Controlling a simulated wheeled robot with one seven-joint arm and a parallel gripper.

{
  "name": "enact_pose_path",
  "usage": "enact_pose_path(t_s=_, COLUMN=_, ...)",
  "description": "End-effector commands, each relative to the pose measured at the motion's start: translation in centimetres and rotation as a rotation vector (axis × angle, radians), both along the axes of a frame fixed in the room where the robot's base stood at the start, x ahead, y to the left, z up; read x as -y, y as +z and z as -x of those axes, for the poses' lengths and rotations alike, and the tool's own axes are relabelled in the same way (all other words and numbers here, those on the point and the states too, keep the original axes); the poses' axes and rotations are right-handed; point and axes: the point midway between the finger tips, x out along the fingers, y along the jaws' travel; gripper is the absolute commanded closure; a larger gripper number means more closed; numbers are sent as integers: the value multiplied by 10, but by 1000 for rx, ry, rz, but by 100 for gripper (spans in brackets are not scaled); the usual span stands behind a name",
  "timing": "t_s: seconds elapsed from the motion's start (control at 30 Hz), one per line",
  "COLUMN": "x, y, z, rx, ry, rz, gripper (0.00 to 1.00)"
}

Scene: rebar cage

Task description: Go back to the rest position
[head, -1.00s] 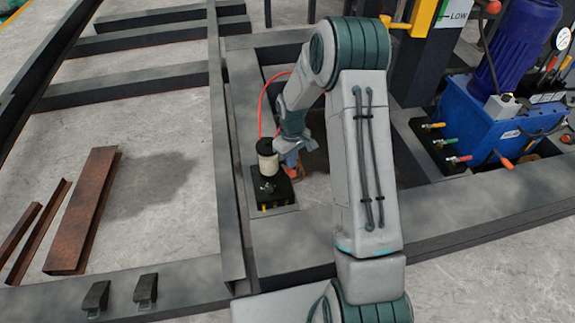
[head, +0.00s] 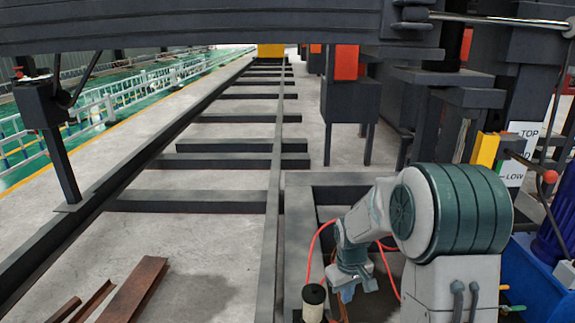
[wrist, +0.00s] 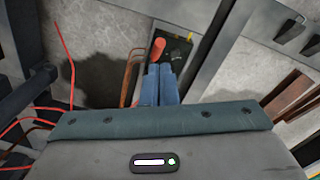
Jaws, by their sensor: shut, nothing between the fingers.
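My gripper (wrist: 160,72) shows in the wrist view as two blue fingers side by side, shut with nothing between them. In the head view my gripper (head: 347,294) hangs low at the end of my bent arm, just right of a white and black cylinder (head: 314,298). In the wrist view an orange-red round-ended part (wrist: 157,48) lies just beyond the fingertips, beside a black box (wrist: 178,50). I cannot tell whether the fingers touch either one.
Red cables (head: 309,262) loop around my wrist. Dark steel beams (head: 272,200) frame the floor. Rusty steel pieces (head: 135,291) lie at lower left. A blue machine (head: 535,285) stands at right, and a dark beam (head: 200,22) crosses the top.

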Motion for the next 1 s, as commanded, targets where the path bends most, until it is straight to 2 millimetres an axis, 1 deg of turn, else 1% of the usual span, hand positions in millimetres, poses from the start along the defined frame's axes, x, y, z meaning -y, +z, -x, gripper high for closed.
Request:
enact_pose_path(t_s=0.03, x=0, y=31, z=10, rx=18, ry=-19, rz=4, gripper=100)
enact_pose_path(t_s=0.07, x=0, y=44, z=16, rx=26, ry=-33, rz=5, gripper=100)
enact_pose_path(t_s=0.1, x=0, y=60, z=24, rx=36, ry=-53, rz=6, gripper=100)
enact_pose_path(t_s=0.17, x=0, y=83, z=37, rx=52, ry=-79, rz=7, gripper=100)
enact_pose_path(t_s=0.2, x=0, y=98, z=47, rx=64, ry=-98, rz=7, gripper=100)
enact_pose_path(t_s=0.3, x=-1, y=133, z=71, rx=90, ry=-144, rz=4, gripper=100)
enact_pose_path(t_s=0.37, x=-1, y=153, z=86, rx=106, ry=-172, rz=0, gripper=100)
enact_pose_path(t_s=0.5, x=-2, y=193, z=122, rx=142, ry=-235, rz=-15, gripper=100)
enact_pose_path(t_s=0.6, x=-3, y=218, z=148, rx=168, ry=-281, rz=-30, gripper=100)
enact_pose_path(t_s=0.7, x=-4, y=237, z=173, rx=191, ry=-323, rz=-48, gripper=100)
enact_pose_path(t_s=0.83, x=-6, y=253, z=199, rx=213, ry=-368, rz=-72, gripper=100)
enact_pose_path(t_s=0.9, x=-6, y=257, z=209, rx=219, ry=-384, rz=-81, gripper=100)
enact_pose_path(t_s=1.0, x=-5, y=260, z=217, rx=225, ry=-397, rz=-89, gripper=100)
